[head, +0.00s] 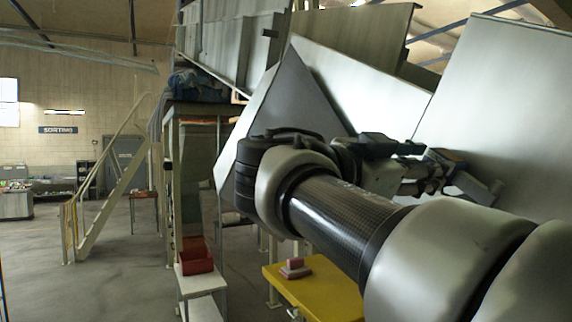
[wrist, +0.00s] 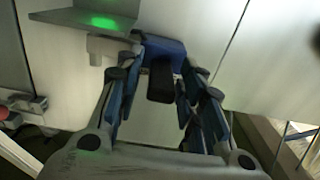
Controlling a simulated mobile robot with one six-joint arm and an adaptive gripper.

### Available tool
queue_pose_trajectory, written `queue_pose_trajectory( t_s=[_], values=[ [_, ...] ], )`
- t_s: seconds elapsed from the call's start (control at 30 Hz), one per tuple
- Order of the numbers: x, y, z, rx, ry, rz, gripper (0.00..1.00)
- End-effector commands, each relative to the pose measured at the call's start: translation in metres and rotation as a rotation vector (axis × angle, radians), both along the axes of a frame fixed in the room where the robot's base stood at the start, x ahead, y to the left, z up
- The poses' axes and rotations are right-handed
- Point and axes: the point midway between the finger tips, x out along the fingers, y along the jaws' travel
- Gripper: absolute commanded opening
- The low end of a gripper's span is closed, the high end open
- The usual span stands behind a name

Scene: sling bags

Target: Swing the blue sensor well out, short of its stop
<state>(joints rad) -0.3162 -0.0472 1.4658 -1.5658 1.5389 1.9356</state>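The blue sensor (wrist: 165,47) is in the wrist view, at the top centre against a pale metal panel. A black part (wrist: 160,80) hangs below it, between my fingers. My gripper (wrist: 160,62) is open, with one finger on each side of the black part and its tips close to the blue sensor. I cannot tell whether either finger touches it. In the head view my gripper (head: 428,170) reaches to the metal chute at the right, and a small bluish part (head: 448,156) shows at its tip. The sensor's mount and stop are not clear.
A grey plate with a green light (wrist: 103,22) sits left of the sensor in the wrist view. A red knob (wrist: 4,112) is at far left. Below my arm is a yellow table (head: 325,291) with a pinkish block (head: 295,268). Open floor lies left.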

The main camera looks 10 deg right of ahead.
Motion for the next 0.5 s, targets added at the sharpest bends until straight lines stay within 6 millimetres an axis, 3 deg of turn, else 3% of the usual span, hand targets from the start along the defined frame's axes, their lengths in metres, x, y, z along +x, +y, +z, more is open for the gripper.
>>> queue_pose_trajectory(
  t_s=[0.5],
  values=[
    [0.0000,0.0002,0.0001,0.000,0.000,0.000,0.00]
  ],
)
